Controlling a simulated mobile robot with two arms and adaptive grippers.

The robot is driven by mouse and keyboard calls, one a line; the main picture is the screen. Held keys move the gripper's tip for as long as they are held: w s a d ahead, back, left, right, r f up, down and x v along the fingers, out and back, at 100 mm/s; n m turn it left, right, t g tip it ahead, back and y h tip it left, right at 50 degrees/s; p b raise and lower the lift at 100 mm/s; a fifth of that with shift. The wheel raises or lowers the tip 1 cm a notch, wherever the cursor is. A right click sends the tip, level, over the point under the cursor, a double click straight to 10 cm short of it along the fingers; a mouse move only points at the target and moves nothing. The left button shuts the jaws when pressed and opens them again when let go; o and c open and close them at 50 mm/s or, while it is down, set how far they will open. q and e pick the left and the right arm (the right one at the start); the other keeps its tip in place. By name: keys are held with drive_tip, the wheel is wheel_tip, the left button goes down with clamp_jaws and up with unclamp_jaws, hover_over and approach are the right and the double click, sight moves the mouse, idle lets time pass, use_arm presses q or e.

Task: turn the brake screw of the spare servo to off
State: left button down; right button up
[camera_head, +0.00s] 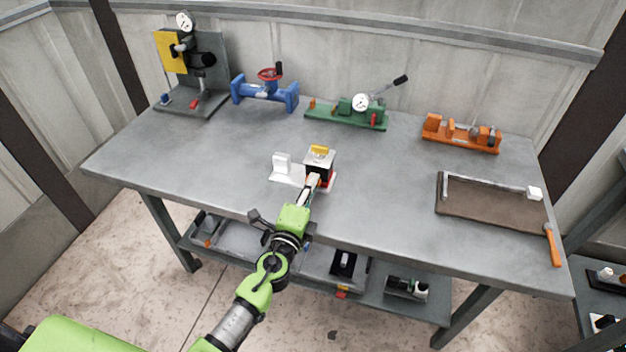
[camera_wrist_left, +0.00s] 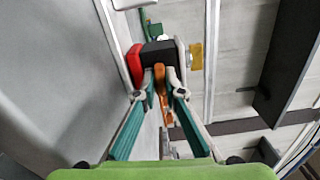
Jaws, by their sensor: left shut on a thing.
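The spare servo (camera_head: 319,167) stands on the middle of the workbench, with a black body, a pale top plate, a yellow part on top and red low down. In the left wrist view its black body (camera_wrist_left: 160,53) lies straight ahead of the fingers. My left gripper (camera_head: 314,181) reaches its near side. In the left wrist view the fingertips (camera_wrist_left: 160,78) are close together at the servo and shut on a small part, by its place the brake screw. The screw itself is hidden by the fingertips, so its setting cannot be read. My right gripper is not in view.
A white bracket (camera_head: 282,165) stands just left of the servo. A blue valve (camera_head: 265,92), a green fixture (camera_head: 345,113) and an orange fixture (camera_head: 461,134) line the back. A brown tray (camera_head: 490,208) lies at right. The bench's left front is clear.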

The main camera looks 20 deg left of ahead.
use_arm(q)
drive_tip(key=shift+m, duration=1)
